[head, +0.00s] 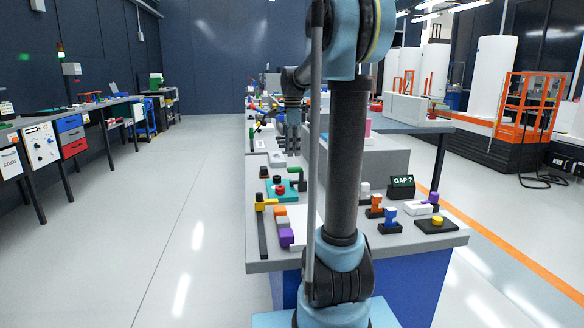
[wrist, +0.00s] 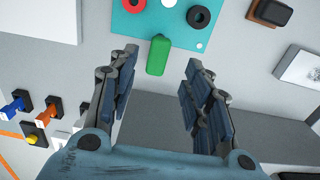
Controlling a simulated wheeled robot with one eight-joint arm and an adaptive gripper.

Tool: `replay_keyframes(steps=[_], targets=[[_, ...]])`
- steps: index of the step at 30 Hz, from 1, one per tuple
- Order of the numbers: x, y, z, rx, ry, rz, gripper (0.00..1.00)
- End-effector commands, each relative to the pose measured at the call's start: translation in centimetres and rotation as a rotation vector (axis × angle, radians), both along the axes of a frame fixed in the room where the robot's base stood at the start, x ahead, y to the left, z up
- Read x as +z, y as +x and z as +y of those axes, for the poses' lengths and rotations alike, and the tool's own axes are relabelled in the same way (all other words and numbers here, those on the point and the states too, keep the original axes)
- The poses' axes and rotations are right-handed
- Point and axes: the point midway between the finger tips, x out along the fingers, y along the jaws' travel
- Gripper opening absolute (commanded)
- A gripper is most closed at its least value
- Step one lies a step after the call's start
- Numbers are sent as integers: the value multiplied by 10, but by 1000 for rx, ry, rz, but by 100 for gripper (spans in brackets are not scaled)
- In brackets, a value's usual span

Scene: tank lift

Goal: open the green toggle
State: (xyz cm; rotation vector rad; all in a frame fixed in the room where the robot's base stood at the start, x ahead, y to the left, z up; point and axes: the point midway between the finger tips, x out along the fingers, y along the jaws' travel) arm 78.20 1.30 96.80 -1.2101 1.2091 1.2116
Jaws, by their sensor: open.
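The green toggle (wrist: 158,55) is a rounded green handle beside a teal plate (wrist: 205,30) in the wrist view. In the head view the green toggle (head: 296,173) is on the bench behind the teal plate, partly hidden by my arm. My gripper (head: 292,150) hangs fingers down above the bench, beyond the toggle in the head view. In the wrist view my gripper (wrist: 161,64) is open and empty. The toggle appears between its fingertips, seemingly below them; the exact height gap cannot be told.
Red (wrist: 200,17) and black round parts are on the teal plate. A grey box (head: 372,160) stands right of the toggle. Orange and blue (head: 390,214) toggles and a "GAP ?" sign (head: 401,187) are near the right front.

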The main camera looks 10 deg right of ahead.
Motion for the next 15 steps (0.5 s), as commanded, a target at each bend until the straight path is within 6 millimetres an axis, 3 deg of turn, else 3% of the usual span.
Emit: replay_keyframes(steps=[9,15], targets=[[-51,0,0,0,0,0,45],[-68,0,0,0,0,0,45]])
